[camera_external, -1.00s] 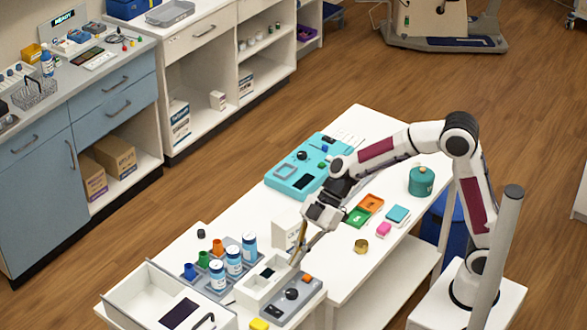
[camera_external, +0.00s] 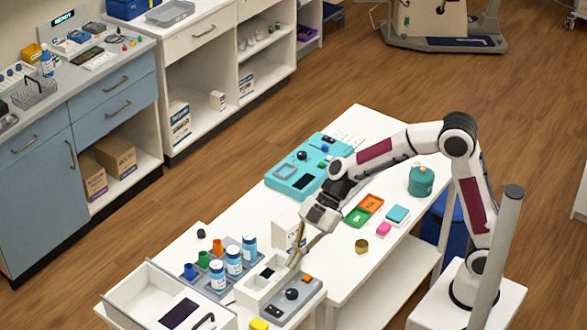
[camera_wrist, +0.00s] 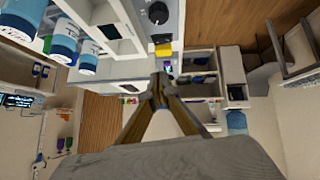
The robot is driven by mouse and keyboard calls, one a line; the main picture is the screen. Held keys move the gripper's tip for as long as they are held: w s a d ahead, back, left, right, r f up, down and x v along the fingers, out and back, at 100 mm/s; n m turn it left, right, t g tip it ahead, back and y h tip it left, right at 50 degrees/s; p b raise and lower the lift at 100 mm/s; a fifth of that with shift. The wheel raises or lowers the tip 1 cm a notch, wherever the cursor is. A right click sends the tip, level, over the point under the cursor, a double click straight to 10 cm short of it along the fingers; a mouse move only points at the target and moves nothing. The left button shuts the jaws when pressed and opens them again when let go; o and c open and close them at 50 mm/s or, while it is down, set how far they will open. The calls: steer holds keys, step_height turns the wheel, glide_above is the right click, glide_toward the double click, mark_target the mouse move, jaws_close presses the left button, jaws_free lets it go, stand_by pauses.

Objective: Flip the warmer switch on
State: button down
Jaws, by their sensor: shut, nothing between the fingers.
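A grey control panel (camera_external: 283,306) with a black round knob (camera_external: 292,294) and an orange switch (camera_external: 306,279) lies on the near part of the white table. A white box with a dark window (camera_external: 267,272) adjoins it. I cannot tell from a label which unit is the warmer. My gripper (camera_external: 292,264) is shut and empty, its fingertips pointing down just above the back of this unit. Contact cannot be made out. In the wrist view the shut fingertips (camera_wrist: 160,82) show below the panel's knob (camera_wrist: 158,13) and a yellow block (camera_wrist: 163,49).
Blue-and-white bottles (camera_external: 234,262) stand in a grey rack left of the unit. A white box (camera_external: 286,232) stands close behind my fingers. A white open tray (camera_external: 148,287) is at the near left. A teal device (camera_external: 280,180) lies at the table's far end.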

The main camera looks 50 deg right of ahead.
glide_above(272, 312)
steer(key=d, duration=0.3)
step_height(272, 312, down, 6)
steer(key=shift+w+d+f, duration=0.1)
steer(key=shift+f, duration=0.1)
steer(key=f, duration=0.2)
steer(key=shift+w+f, duration=0.25)
steer(key=shift+f, duration=0.1)
steer(key=shift+w+f, duration=0.1)
steer(key=shift+f, duration=0.6)
steer(key=shift+w+f, duration=0.1)
steer(key=shift+f, duration=0.2)
steer(key=shift+s, duration=0.2)
steer(key=shift+s+r, duration=0.2)
steer(key=shift+s, duration=0.35)
